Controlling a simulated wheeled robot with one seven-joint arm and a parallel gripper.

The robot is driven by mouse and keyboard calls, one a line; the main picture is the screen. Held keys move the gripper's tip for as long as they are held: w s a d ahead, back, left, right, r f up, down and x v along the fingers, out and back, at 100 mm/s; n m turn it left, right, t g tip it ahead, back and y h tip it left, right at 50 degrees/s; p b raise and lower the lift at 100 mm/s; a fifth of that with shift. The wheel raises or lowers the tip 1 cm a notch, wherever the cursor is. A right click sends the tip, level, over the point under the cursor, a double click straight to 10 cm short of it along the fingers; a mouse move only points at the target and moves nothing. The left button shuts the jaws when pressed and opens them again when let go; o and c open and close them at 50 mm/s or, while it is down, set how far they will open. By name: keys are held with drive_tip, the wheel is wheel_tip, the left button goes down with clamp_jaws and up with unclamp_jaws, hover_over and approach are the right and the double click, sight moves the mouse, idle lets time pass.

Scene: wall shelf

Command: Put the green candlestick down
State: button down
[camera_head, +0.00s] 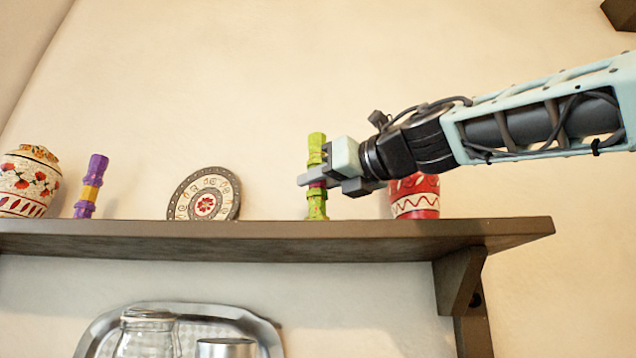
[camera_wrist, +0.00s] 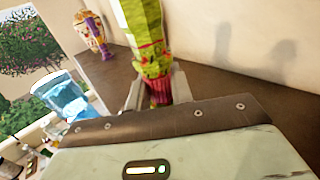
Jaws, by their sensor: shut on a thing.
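The green candlestick (camera_head: 317,150) is upright at the right part of the wall shelf (camera_head: 300,238). It is yellow-green with a dark pink band around its middle. My gripper (camera_head: 318,183) is shut on it at that band. In the wrist view the candlestick (camera_wrist: 150,45) rises between the two fingers (camera_wrist: 158,92). Its lower end reaches down to about the shelf's front edge in the head view; whether it touches the shelf I cannot tell. My fingers hide part of its middle.
A red and white patterned vessel (camera_head: 415,197) stands right of the candlestick, partly behind my wrist. To the left are a decorated plate (camera_head: 204,196), a purple candlestick (camera_head: 91,187) and a floral jar (camera_head: 27,184). The shelf between plate and green candlestick is clear.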

drive_tip(key=c, duration=1.2)
unclamp_jaws()
drive_tip(key=shift+f, duration=0.1)
drive_tip(key=shift+c, duration=0.2)
drive_tip(key=shift+d, duration=0.1)
drive_tip(key=b+v, duration=0.4)
drive_tip(key=v, duration=0.8)
